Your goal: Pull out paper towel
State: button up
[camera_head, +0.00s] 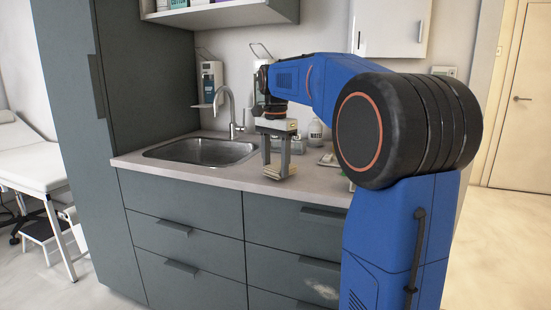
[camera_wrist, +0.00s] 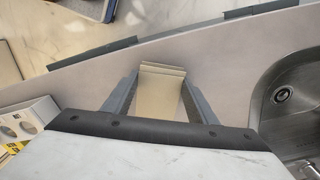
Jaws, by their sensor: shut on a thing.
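My gripper (camera_head: 277,170) points down over the counter, just right of the sink. Its two grey fingers are shut on a beige, flat-sided, layered thing that looks like the folded paper towel (camera_wrist: 160,105). In the wrist view it fills the space between the fingers, and its stacked front edge faces the counter's front edge. In the head view a tan strip of it shows low between the fingertips, close to the counter top. I cannot tell whether it touches the counter.
The counter (camera_head: 195,174) holds a steel sink (camera_head: 200,151) with a tall faucet (camera_head: 233,112) to the left. A dispenser (camera_head: 211,83) hangs on the wall. A clear bottle (camera_head: 315,132) stands behind my gripper. A white box with round holes (camera_wrist: 25,121) is at the wrist view's left.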

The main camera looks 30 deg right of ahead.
jog(key=shift+f, duration=0.35)
jog(key=o, duration=0.9)
jog(key=shift+r, duration=0.15)
notch_tip(320, 180, up, 17)
jog(key=shift+r, duration=0.1)
